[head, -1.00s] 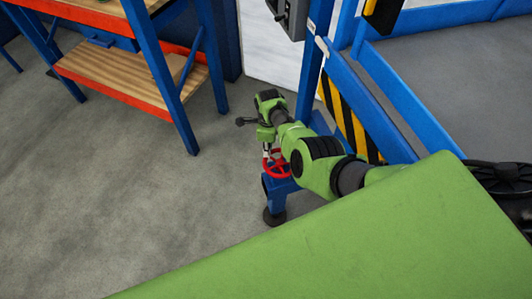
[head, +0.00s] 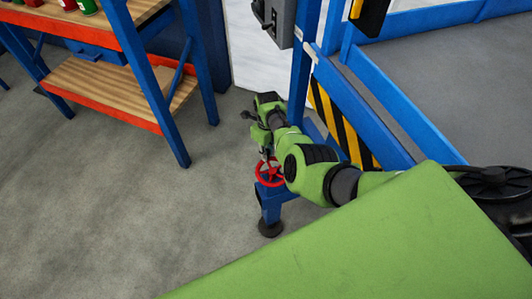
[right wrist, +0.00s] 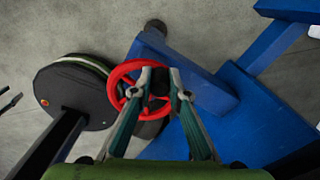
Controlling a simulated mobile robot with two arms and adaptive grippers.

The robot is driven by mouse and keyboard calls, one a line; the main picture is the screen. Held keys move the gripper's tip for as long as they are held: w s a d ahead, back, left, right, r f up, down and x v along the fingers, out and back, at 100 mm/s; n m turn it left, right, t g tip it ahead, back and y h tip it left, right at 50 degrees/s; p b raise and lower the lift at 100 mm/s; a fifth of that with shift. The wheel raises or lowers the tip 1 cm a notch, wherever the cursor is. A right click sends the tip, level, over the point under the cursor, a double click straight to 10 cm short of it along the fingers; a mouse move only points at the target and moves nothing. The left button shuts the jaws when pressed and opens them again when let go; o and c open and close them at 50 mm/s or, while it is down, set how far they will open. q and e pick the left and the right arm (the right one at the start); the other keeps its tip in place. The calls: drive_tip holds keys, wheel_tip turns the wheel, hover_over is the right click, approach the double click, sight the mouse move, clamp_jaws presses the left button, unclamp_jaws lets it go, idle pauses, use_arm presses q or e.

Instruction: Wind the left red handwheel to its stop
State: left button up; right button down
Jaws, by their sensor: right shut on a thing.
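The red handwheel (head: 270,173) sits on top of a blue post at the corner of the blue frame. In the right wrist view the handwheel (right wrist: 125,72) shows as a red ring with its right side between my fingers. My right gripper (right wrist: 160,88) is shut on the handwheel's rim, one finger to each side of it. In the head view my right gripper (head: 265,155) reaches down onto the wheel from above, and my green arm hides part of the wheel's right side.
A blue shelf rack with a wooden lower shelf (head: 110,88) stands at the left. The blue frame (head: 365,110) with a yellow-black striped panel (head: 340,125) stands close behind the wheel. A grey box (head: 275,20) hangs on the blue upright. The grey floor left of the wheel is clear.

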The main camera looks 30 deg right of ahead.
drive_tip(key=shift+d, duration=0.15)
drive_tip(key=c, duration=2)
unclamp_jaws()
drive_tip(key=shift+o, duration=0.2)
drive_tip(key=shift+r, duration=0.15)
wheel_tip(320, 180, up, 12)
drive_tip(key=shift+f, duration=0.2)
